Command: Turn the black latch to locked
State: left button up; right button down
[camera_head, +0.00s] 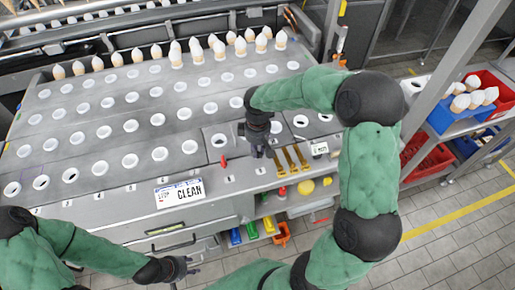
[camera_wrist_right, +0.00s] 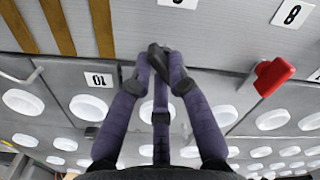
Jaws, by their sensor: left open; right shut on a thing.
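The black latch (camera_wrist_right: 157,55) shows in the right wrist view between my right gripper's fingertips, on the front edge of the grey panel. My right gripper (camera_wrist_right: 160,80) is shut on it, with purple fingers around it. The fingers cover part of the latch, so I cannot tell its exact angle. In the head view my right gripper (camera_head: 259,148) reaches down to the panel's front edge and hides the latch. My left gripper (camera_head: 182,268) is open and empty at lower left, in front of the drawers and away from the latch.
A red latch (camera_wrist_right: 272,76) sits right of my right gripper. Brass-coloured strips (camera_head: 290,159) lie on the other side. Several white-rimmed holes (camera_head: 160,153) and cones (camera_head: 175,55) fill the panel. A CLEAN sign (camera_head: 180,193) is in front. Shelves with crates (camera_head: 462,118) stand at right.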

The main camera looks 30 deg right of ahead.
jog(key=m, duration=0.3)
jog(key=shift+m, duration=0.4)
jog(key=shift+s+m, duration=0.1)
jog(key=shift+m, duration=1.7)
jog(key=c, duration=1.2)
grip_release()
notch_tip(320, 180, up, 12)
